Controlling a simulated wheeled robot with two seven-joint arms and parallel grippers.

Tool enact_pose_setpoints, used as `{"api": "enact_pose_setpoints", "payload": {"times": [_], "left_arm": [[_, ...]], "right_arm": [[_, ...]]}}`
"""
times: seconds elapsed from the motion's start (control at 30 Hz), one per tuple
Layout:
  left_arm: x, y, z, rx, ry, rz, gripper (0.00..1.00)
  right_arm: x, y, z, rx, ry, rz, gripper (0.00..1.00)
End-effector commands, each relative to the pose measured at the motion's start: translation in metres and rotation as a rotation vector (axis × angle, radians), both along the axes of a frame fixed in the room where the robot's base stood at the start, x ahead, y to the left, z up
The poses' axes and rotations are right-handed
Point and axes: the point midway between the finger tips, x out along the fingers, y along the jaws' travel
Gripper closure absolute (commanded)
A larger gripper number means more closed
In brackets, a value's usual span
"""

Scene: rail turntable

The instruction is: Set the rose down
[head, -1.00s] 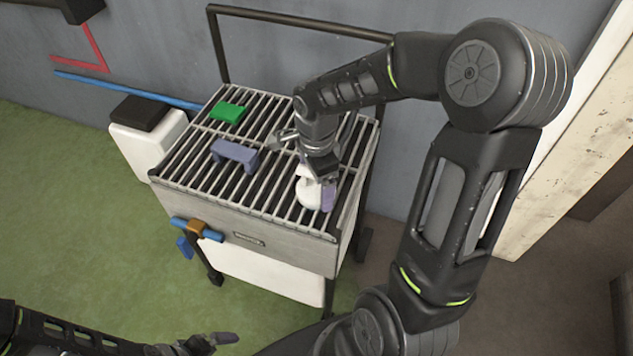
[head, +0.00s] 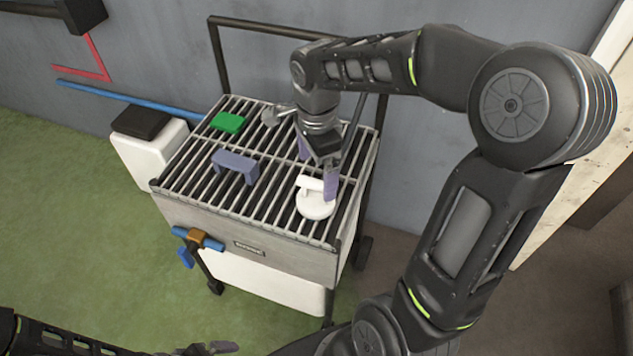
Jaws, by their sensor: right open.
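A white piece with a round disc and a short raised block, which I take to be the rose (head: 314,206), rests on the slatted cart top (head: 262,222) near its front right corner. My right gripper (head: 318,168) is open just above and behind it. One purple finger overlaps the rose's right edge in the picture; I cannot tell whether it touches. The rose is not between the fingers. My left gripper (head: 208,350) is at the bottom edge, partly cut off, away from the cart.
On the slats are a purple-blue bracket (head: 236,166), a green block (head: 229,122) and a grey rounded piece (head: 274,116). A blue and orange valve-like handle (head: 196,238) is on the cart's front. A white bin (head: 150,152) with a dark top stands left.

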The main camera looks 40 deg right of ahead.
Motion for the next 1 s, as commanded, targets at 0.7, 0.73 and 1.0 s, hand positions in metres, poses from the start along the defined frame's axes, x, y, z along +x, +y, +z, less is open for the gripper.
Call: {"api": "enact_pose_setpoints", "payload": {"times": [0.7, 0.73, 1.0], "left_arm": [[0.0, 0.0, 0.002, 0.0, 0.0, 0.0, 0.0], [0.0, 0.0, 0.002, 0.0, 0.0, 0.0, 0.0], [0.0, 0.0, 0.002, 0.0, 0.0, 0.0, 0.0]], "right_arm": [[0.0, 0.0, 0.035, 0.0, 0.0, 0.001, 0.0], [0.0, 0.0, 0.035, 0.0, 0.0, 0.001, 0.0], [0.0, 0.0, 0.035, 0.0, 0.0, 0.0, 0.0]]}}
